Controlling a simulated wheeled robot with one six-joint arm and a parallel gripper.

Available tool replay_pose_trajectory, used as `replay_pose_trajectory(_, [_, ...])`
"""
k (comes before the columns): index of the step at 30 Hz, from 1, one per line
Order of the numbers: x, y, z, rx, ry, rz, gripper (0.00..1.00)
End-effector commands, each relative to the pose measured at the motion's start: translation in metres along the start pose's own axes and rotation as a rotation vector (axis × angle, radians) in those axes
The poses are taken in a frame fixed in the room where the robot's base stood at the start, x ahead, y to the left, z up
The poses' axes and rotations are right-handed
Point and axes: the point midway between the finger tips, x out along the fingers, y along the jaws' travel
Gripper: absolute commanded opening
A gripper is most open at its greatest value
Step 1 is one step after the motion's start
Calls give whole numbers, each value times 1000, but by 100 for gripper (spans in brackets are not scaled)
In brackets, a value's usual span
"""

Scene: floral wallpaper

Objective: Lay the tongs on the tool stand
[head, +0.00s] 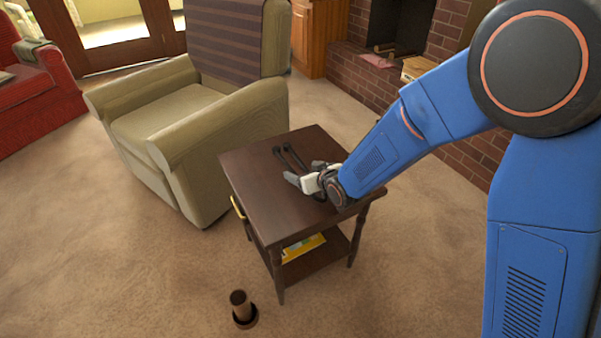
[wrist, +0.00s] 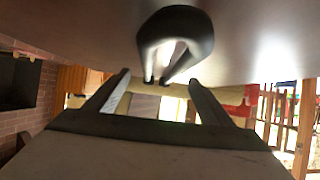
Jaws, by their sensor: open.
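Black tongs (head: 297,156) lie on the dark wooden side table (head: 262,178), their two rod ends pointing away from my gripper. In the wrist view, the rounded loop end of the tongs (wrist: 176,22) is close ahead, between the lines of my fingers. My gripper (head: 305,171) is low over the table top at the near end of the tongs, open and not holding them. Its two spread fingers show in the wrist view (wrist: 159,77). A brown upright cylinder on a round dark base (head: 240,304) stands on the carpet; I cannot tell if it is the tool stand.
A beige armchair (head: 170,130) stands close behind the table's left side. A yellow item (head: 303,248) lies on the table's lower shelf. A brick fireplace (head: 440,155) is at the back right and a red sofa (head: 35,95) at far left. Carpet in the front left is clear.

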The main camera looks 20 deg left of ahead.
Motion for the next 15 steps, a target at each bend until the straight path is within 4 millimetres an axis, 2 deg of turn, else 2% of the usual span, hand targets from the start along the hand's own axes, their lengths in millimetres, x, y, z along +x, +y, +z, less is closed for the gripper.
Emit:
replay_pose_trajectory(3, [17,0,1,0,-1,0,75])
replay_pose_trajectory(6, [25,0,0,0,0,0,75])
replay_pose_trajectory(13, [26,0,0,0,0,0,75])
replay_pose_trajectory(14, [26,0,0,0,0,0,70])
replay_pose_trajectory(15, [26,0,0,0,0,0,61])
